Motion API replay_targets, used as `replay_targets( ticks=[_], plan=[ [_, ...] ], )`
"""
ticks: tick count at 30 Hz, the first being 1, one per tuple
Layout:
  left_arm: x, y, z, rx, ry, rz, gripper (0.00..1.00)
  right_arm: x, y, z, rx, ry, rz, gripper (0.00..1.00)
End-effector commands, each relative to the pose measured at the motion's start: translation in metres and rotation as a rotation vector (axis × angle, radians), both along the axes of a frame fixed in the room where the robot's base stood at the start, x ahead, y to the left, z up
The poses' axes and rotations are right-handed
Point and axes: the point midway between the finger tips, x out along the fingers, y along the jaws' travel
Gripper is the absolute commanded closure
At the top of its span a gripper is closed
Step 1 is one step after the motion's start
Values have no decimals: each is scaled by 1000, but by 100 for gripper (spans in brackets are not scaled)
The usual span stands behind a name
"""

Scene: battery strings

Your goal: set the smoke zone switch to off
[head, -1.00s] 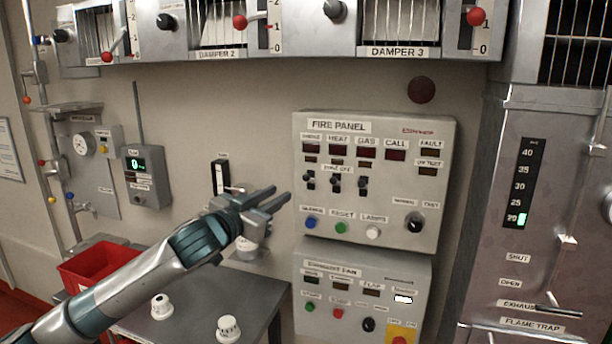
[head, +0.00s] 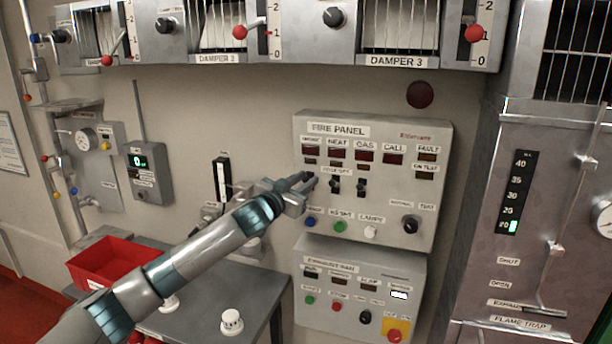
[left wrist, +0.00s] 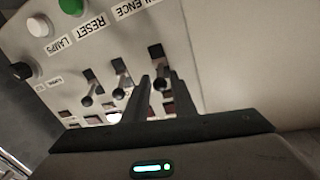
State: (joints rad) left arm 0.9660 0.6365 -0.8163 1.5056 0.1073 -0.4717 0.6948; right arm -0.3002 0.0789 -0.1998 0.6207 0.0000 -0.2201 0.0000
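The fire panel (head: 430,215) is on the wall in the head view, with three zone switches under its smoke, heat and gas lamps. The smoke zone switch is mostly hidden behind my left gripper (head: 308,187) there. In the left wrist view, which sees the panel upside down, the smoke zone switch (left wrist: 160,83) is the rightmost lever. Its tip leans toward the lamp side, like the other two. My left gripper (left wrist: 160,82) is open a little, with one finger on each side of this lever. I cannot tell whether they touch it. My right gripper is not in view.
The heat switch (head: 335,187) and gas switch (head: 361,188) are close to the right. Push buttons, including a blue one (head: 310,222), sit just below. An exhaust fan panel (head: 330,320) hangs underneath. A table (head: 200,315) holds a red bin (head: 112,262).

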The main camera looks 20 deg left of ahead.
Motion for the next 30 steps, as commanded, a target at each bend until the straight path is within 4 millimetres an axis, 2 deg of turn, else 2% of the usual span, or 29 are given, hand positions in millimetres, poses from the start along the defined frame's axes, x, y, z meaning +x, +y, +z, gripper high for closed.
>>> replay_targets(
  ticks=[5, 14, 17, 25, 30],
  plan=[
    [7, -2, 1, 1, -1, 0, 76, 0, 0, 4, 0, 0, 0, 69],
    [7, -2, 0, 1, -1, -1, 76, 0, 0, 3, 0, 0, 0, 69],
    [7, -2, 0, 1, -1, -1, 100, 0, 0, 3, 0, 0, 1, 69],
    [7, -2, -1, 0, -3, -1, 100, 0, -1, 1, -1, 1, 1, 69],
    [6, -2, -4, 0, -17, -1, 100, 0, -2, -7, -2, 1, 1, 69]
  ],
)
